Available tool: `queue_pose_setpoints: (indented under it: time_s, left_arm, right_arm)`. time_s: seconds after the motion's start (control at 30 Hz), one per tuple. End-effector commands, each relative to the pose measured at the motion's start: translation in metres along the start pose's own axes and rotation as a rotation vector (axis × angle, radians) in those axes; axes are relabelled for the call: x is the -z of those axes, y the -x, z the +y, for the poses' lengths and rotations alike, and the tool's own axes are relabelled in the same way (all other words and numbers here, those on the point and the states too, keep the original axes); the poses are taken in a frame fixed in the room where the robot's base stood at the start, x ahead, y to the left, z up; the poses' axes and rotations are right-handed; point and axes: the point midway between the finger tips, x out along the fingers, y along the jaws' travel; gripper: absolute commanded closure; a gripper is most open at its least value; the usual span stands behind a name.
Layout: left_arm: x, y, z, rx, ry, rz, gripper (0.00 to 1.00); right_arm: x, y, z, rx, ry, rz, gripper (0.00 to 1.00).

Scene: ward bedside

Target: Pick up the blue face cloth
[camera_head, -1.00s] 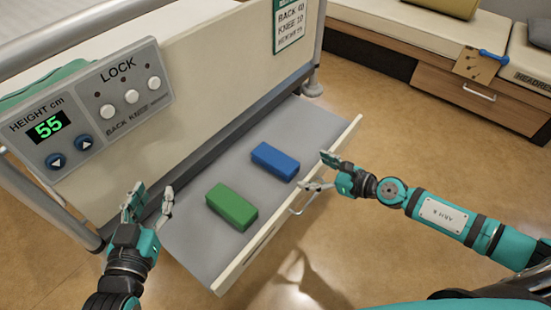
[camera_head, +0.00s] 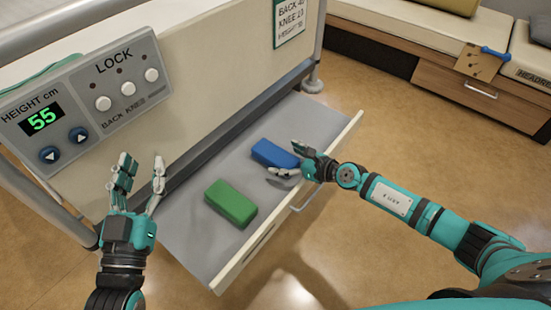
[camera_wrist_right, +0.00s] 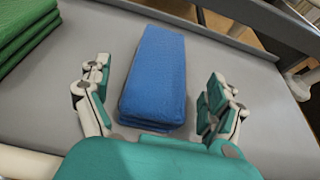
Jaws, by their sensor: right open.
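The blue face cloth (camera_head: 272,153) is a folded block lying in the open drawer (camera_head: 190,235) under the bed. In the right wrist view the blue cloth (camera_wrist_right: 156,75) lies ahead, between the spread fingers of my right gripper (camera_wrist_right: 160,98). That gripper (camera_head: 291,161) is open and empty at the cloth's near right end in the head view. I cannot tell whether it touches the cloth. My left gripper (camera_head: 138,178) is open and empty, left of the drawer and in front of the bed panel.
A green folded cloth (camera_head: 231,203) lies in the drawer, left of the blue one; it also shows in the right wrist view (camera_wrist_right: 22,35). The drawer's front wall has a handle (camera_head: 308,197). The bed's control panel (camera_head: 95,92) reads 55. A bench (camera_head: 455,85) stands at the back right.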

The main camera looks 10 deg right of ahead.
Motion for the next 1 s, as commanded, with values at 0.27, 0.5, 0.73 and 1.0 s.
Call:
queue_pose_setpoints:
  time_s: [0.27,0.5,0.73,1.0]
  left_arm:
    - [0.0007,-0.0001,0.0001,0.0,0.0,0.002,0.6]
    - [0.0006,-0.0001,0.0,0.0,0.0,0.001,0.6]
    - [0.0005,0.0,-0.0002,0.001,0.0,0.001,0.6]
    - [-0.0006,-0.0003,-0.0003,0.001,0.0,-0.01,0.6]
  right_arm:
    - [0.0001,0.0,0.0001,0.0,0.0,0.001,0.17]
    - [0.0002,0.0002,0.0001,0.0,0.0,0.001,0.48]
    - [0.0001,0.0002,0.0,0.0,0.0,0.001,0.65]
    - [-0.0012,0.0008,0.0,0.0,0.0,0.001,0.65]
